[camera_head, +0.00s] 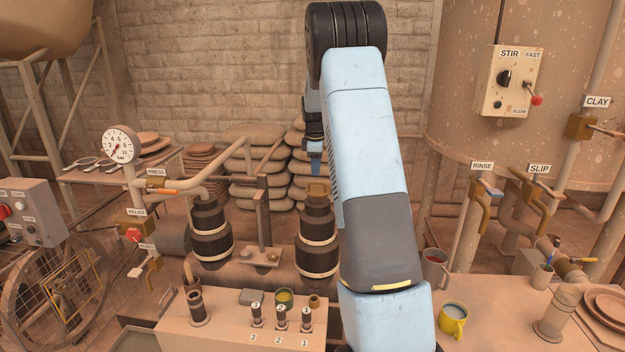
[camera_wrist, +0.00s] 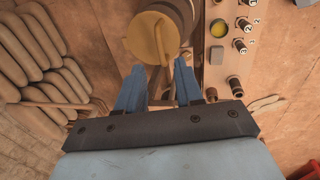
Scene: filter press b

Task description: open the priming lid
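A round brass-coloured lid (camera_wrist: 153,38) covers the top of a dark banded cylinder (camera_wrist: 182,12) in the wrist view; it looks closed. A thin tan bar runs from the lid toward the space between my fingertips; I cannot tell whether it is the lid's handle. In the head view the cylinder (camera_head: 317,242) stands upright, with a brass piece (camera_head: 318,188) at its top. My gripper (camera_wrist: 160,80) has its two blue fingers spread apart, with no clear contact. In the head view it shows just above the cylinder (camera_head: 315,150), partly hidden by my arm.
A second banded cylinder (camera_head: 209,235) stands to the left, with a metal post (camera_head: 263,215) between the two. A panel with numbered pegs (camera_head: 245,330) is in front. Stacked sacks (camera_head: 250,165) lie behind. A yellow mug (camera_head: 453,320) stands on the right table.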

